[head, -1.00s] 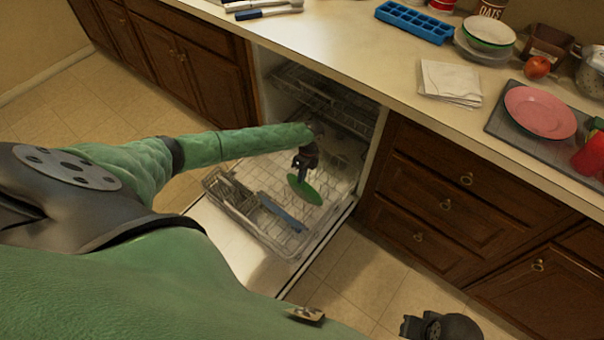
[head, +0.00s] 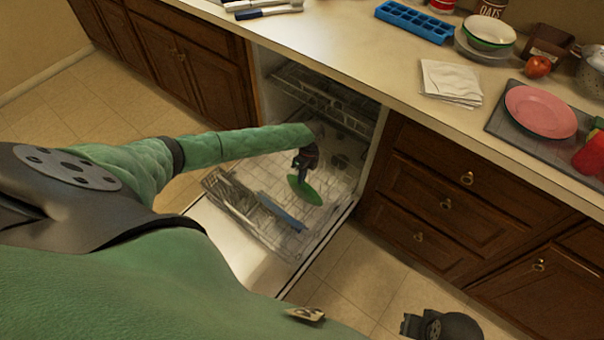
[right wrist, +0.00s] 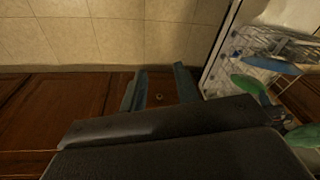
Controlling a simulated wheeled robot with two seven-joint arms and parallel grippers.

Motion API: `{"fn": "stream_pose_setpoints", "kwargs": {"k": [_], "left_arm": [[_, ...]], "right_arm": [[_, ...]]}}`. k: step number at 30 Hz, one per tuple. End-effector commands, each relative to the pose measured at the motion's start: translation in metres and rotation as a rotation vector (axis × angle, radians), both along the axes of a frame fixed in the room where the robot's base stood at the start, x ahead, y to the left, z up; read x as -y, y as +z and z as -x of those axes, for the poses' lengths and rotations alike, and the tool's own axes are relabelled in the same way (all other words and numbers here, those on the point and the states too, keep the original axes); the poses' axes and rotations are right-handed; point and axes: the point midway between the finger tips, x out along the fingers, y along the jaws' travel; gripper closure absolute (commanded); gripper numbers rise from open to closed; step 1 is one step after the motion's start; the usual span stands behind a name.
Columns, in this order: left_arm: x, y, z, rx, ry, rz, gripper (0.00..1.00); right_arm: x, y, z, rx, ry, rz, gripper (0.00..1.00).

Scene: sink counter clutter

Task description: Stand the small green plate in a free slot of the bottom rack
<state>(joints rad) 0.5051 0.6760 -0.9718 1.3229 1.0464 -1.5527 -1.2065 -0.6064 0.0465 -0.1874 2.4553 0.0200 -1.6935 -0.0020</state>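The small green plate (head: 304,189) is tilted above or in the bottom rack (head: 262,240) of the open dishwasher. My left gripper (head: 302,174) is shut on its upper edge. The plate also shows in the right wrist view (right wrist: 248,83), over the rack (right wrist: 240,48). I cannot tell whether its lower edge touches the tines. My right gripper (right wrist: 160,80) is open and empty, its two fingers apart in front of the wooden cabinet fronts; its fingers are out of the head view.
The rack holds a cutlery basket (head: 230,192) and a blue utensil (head: 281,212). The upper rack (head: 325,100) hangs behind. The counter above carries a pink plate (head: 540,111), a stack of bowls (head: 487,38), a blue ice tray (head: 414,22) and napkins (head: 451,82).

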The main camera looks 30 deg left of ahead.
Motion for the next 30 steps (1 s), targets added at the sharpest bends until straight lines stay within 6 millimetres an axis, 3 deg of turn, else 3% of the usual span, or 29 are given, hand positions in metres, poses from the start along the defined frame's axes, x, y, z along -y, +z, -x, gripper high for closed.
{"fn": "stream_pose_setpoints", "kwargs": {"k": [5,9,20,30], "left_arm": [[0.0,-0.002,0.0,0.0,0.0,0.0,1.0],[0.0,-0.002,0.0,0.0,0.0,0.0,0.71],[0.0,-0.002,0.0,0.0,0.0,0.0,0.71],[-0.001,0.042,-0.019,0.003,0.0,0.0,0.71]], "right_arm": [[0.0,-0.002,0.001,-0.002,0.0,0.0,0.69],[0.0,-0.001,0.001,-0.002,0.0,0.0,0.69],[-0.001,0.0,-0.001,0.008,0.001,-0.003,0.69],[-0.014,-0.015,-0.008,0.044,0.016,-0.032,0.69]]}}
